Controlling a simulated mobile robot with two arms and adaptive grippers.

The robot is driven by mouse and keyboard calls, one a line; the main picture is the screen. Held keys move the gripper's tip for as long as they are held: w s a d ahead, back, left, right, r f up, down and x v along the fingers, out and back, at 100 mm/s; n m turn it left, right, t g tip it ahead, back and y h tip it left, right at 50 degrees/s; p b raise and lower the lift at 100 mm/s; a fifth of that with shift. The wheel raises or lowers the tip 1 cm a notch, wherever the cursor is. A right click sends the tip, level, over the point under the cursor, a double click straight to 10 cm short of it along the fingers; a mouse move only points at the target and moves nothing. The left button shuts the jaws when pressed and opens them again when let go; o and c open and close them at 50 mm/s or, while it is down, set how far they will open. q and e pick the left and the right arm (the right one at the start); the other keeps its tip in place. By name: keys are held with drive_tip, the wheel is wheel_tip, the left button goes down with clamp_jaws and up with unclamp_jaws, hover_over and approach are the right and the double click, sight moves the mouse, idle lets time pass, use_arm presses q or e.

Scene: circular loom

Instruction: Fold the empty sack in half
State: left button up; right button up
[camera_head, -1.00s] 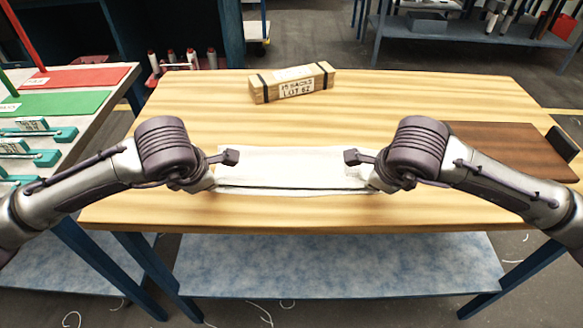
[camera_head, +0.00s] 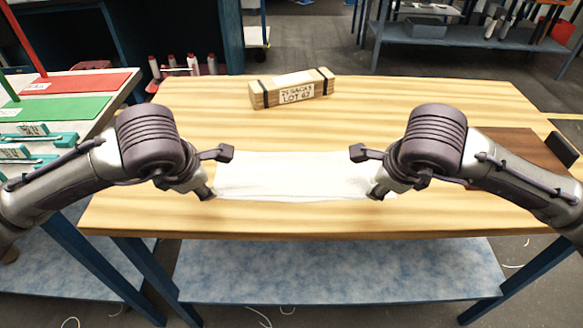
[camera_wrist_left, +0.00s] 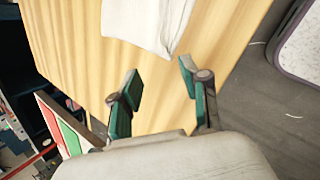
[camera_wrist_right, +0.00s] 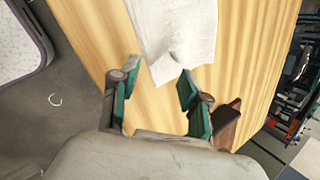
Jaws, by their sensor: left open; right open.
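The white sack (camera_head: 295,176) lies on the wooden table between my two grippers, as a wide, shallow band near the front edge. It also shows in the left wrist view (camera_wrist_left: 148,22) and the right wrist view (camera_wrist_right: 178,35). My left gripper (camera_head: 212,175) is open at the sack's left end; in the left wrist view its fingers (camera_wrist_left: 158,82) are apart with bare table between them. My right gripper (camera_head: 370,174) is open at the right end; its fingers (camera_wrist_right: 160,88) are apart, with a corner of the sack just beyond them. Neither gripper holds anything.
A strapped bundle labelled with sacks and a lot number (camera_head: 292,88) lies at the back. A brown board (camera_head: 515,150) lies at the right. A side table with red and green panels (camera_head: 60,107) stands at the left.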

use_arm(q)
drive_tip(key=s+v, duration=0.1)
drive_tip(key=v, duration=0.5)
drive_tip(key=shift+f, duration=0.25)
use_arm(e)
drive_tip(key=s+v, duration=0.1)
drive_tip(key=v, duration=0.5)
drive_tip(key=shift+f, duration=0.2)
